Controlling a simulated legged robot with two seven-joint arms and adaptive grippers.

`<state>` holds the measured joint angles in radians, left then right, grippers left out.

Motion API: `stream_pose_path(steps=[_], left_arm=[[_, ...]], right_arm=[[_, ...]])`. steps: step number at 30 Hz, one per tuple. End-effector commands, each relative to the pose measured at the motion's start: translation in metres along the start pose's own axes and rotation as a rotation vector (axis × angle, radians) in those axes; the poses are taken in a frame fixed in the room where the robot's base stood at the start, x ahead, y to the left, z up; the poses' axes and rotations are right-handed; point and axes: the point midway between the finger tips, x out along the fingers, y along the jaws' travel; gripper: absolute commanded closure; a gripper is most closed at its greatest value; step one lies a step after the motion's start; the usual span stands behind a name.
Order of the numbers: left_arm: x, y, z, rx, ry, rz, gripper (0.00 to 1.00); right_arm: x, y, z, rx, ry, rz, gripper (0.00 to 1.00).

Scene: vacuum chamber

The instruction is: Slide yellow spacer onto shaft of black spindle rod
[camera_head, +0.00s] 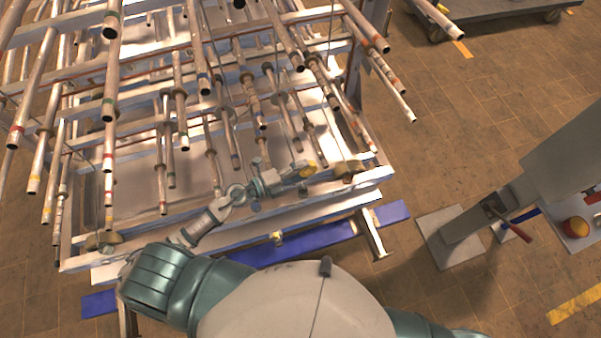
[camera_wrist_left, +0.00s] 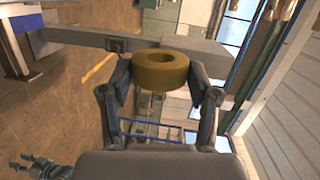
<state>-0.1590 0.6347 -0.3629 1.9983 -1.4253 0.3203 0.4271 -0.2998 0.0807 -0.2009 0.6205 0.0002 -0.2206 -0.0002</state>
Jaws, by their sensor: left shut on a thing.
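My left gripper (camera_head: 297,171) is shut on the yellow spacer (camera_head: 309,167), above the front edge of the rack. In the left wrist view the yellow spacer (camera_wrist_left: 160,71) is a thick ring with its hole facing up. The two fingers of my left gripper (camera_wrist_left: 160,82) press on its opposite sides. I cannot pick out the black spindle rod for certain among the many rods. No rod shows through the spacer's hole. What looks like my right gripper (camera_wrist_left: 38,165) shows small at the lower left of the wrist view; its jaws are too small to judge.
A rack (camera_head: 330,200) holds many metal tubes (camera_head: 205,75) with colored bands, their ends pointing toward me. A blue beam (camera_head: 300,246) lies below its front. A grey post structure (camera_head: 560,150) with a red handle (camera_head: 513,229) stands at right. Tiled floor (camera_head: 480,120) is open between.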

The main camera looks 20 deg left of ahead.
Motion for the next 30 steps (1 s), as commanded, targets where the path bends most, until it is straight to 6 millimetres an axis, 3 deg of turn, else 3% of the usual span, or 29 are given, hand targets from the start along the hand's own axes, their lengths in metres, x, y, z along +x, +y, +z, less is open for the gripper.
stream_pose_path(steps=[12, 30], left_arm=[[0.006, 0.001, 0.040, 0.001, -0.001, -0.001, 0.73], [0.007, 0.000, 0.047, 0.000, 0.000, -0.001, 0.73]], right_arm=[[0.014, -0.001, 0.002, 0.001, -0.001, 0.000, 0.60], [0.016, -0.002, 0.002, 0.002, 0.000, -0.002, 0.60]])
